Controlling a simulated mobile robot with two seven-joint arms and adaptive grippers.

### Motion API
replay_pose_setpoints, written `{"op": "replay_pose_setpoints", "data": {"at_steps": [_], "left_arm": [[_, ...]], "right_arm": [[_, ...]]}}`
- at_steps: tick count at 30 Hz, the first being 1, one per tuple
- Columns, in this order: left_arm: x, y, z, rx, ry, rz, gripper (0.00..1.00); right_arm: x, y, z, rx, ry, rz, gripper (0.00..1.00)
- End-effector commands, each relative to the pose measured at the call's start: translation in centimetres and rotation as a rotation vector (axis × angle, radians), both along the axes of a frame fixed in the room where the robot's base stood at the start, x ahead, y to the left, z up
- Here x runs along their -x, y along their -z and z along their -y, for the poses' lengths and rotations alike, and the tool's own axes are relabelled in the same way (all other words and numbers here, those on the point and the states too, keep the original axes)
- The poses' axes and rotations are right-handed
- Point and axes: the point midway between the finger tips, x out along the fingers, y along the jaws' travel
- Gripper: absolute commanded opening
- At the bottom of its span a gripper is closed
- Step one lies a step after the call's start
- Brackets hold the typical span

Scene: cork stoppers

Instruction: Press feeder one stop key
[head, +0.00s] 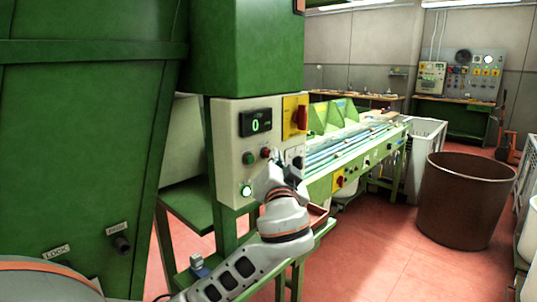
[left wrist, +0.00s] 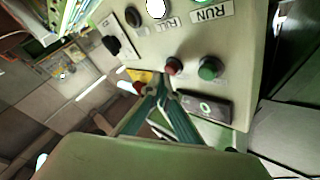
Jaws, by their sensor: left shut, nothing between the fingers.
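The control panel (head: 232,175) is a cream box with a digital display (head: 255,123) reading 0. Below the display are a green key (head: 248,158) and a red key (head: 265,153); their labels are too small to read. In the left wrist view the panel appears upside down, with the red key (left wrist: 174,66) beside the green key (left wrist: 210,68). My left gripper (head: 276,157) is shut and empty, with its fingertips close to the red key. The fingers also show in the left wrist view (left wrist: 161,90). I cannot tell whether they touch the key. My right gripper is out of view.
A yellow plate with a red switch (head: 300,117) is at the panel's upper right. A lit green lamp (head: 246,190) is low on the panel. A green conveyor bench (head: 350,160) runs back to the right. A brown bin (head: 465,205) stands on the open red floor.

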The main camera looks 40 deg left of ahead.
Motion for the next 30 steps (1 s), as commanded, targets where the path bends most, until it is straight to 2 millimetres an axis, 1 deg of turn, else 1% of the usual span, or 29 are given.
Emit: {"op": "replay_pose_setpoints", "data": {"at_steps": [10, 30], "left_arm": [[-0.02, 0.03, -0.03, -0.001, 0.0, -0.001, 0.0], [-0.08, 0.05, -0.76, 0.0, -0.001, -0.001, 0.0]], "right_arm": [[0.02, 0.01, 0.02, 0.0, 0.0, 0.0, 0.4], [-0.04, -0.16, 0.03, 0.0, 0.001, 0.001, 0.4]]}}
